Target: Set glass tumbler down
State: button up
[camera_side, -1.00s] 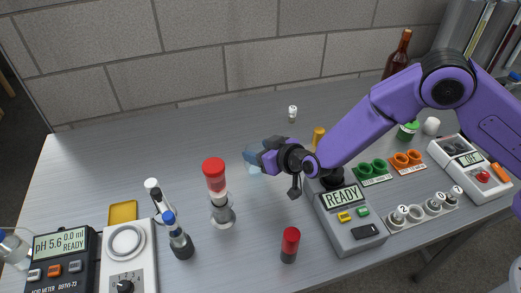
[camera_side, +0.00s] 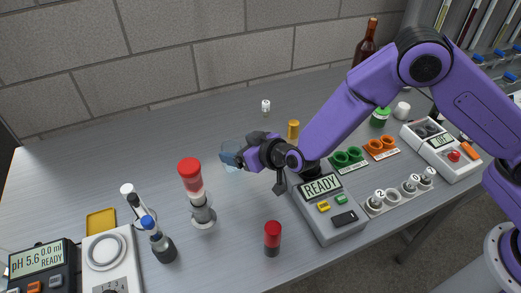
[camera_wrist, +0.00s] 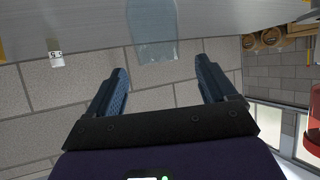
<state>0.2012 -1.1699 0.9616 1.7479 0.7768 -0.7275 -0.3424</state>
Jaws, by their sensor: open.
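The clear glass tumbler (camera_side: 230,165) stands on the grey bench in the side view, faint and partly hidden by my gripper. In the wrist view, which shows the bench at the top, the pale blue tumbler (camera_wrist: 157,42) lies just beyond the fingertips, centred between them. My gripper (camera_wrist: 160,68) is open, with a finger on each side and nothing clasped. In the side view my gripper (camera_side: 236,159) is low over the bench, its fingers pointing left at the tumbler. Its exact gap to the tumbler cannot be told.
A red-topped column (camera_side: 190,178) stands left of my gripper, and a red-capped vial (camera_side: 272,238) in front. A device reading READY (camera_side: 325,205) is to the right. A small white-capped vial (camera_side: 266,107) is behind. Bare bench lies behind left.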

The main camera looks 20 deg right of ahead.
jog(key=v, duration=0.9)
jog(key=shift+s+d, duration=0.15)
jog(key=shift+s, duration=0.15)
jog(key=shift+r, duration=0.15)
jog(key=s+d+r+n+g+y, duration=0.1)
jog(key=s+d+r+n+g, duration=0.2)
jog(key=s, duration=0.5)
jog(key=s+d+r+n+g+y, duration=0.1)
jog(key=s+d+r+n+g, duration=0.15)
jog(key=s+d+g, duration=0.35)
jog(key=s+d+r+n+g+h, duration=0.1)
jog(key=s+d+h, duration=0.2)
jog(key=s+d, duration=0.3)
jog(key=s+d+r+n+g+h, duration=0.1)
jog(key=s+d+r+h, duration=0.1)
jog(key=s+d, duration=0.5)
jog(key=d+h, duration=0.1)
jog(key=d, duration=0.4)
jog(key=shift+d+r, duration=0.15)
jog(key=shift+d, duration=0.25)
